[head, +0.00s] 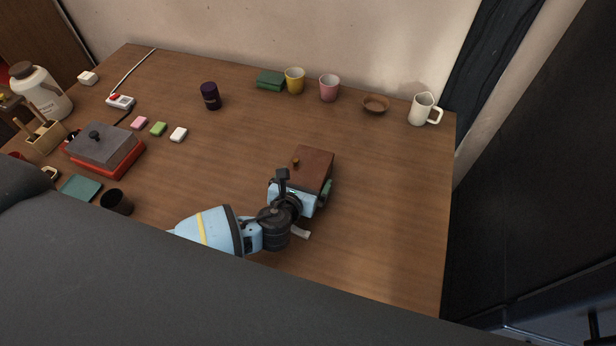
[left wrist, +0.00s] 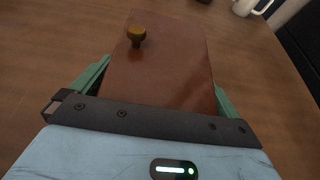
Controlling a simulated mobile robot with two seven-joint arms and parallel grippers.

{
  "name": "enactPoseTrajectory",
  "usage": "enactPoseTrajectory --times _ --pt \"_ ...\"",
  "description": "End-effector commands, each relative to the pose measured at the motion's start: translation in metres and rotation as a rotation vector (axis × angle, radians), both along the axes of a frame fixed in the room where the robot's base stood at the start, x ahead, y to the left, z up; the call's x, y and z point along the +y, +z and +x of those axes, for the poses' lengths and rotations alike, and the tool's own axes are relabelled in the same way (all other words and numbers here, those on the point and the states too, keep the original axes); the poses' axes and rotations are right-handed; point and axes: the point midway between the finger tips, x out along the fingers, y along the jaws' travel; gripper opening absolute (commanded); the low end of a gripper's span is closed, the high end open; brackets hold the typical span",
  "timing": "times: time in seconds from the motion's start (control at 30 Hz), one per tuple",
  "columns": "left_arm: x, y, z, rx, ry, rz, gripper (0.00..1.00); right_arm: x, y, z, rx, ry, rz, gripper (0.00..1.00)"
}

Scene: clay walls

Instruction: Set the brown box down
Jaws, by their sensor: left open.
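The brown box (head: 316,165) is a reddish-brown block with a small round brass-brown knob on top. It sits on the right-hand part of the wooden table (head: 390,200). My left gripper (head: 303,182) is at the box's near end, with its jaws open. In the left wrist view the box (left wrist: 165,75) lies between the two green fingers, one on each side. I cannot tell whether either finger touches it. The underside of the box is hidden, but it appears to be resting on the table. My right gripper is not in view.
Along the back stand a green block (head: 270,80), a yellow cup (head: 295,80), a pink cup (head: 329,88), a brown bowl (head: 375,105) and a white mug (head: 422,109). A dark jar (head: 210,96) stands left of centre. The table around the box is clear.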

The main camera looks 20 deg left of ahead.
Motion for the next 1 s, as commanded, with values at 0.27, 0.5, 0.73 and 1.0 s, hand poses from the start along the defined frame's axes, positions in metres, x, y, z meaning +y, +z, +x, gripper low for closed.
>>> enactPoseTrajectory --times 0.27,0.5,0.73,1.0 --pt "0.0 0.001 0.0 -0.001 0.0 0.0 0.76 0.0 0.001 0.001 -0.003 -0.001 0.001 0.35" --pt "0.0 0.002 0.0 -0.003 0.0 0.0 0.56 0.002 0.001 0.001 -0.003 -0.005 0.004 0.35" --pt "0.0 0.005 0.0 -0.004 0.0 0.0 0.56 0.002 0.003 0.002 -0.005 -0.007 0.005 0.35" --pt "0.0 0.028 0.001 -0.008 -0.001 -0.001 0.51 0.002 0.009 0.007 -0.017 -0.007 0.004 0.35"
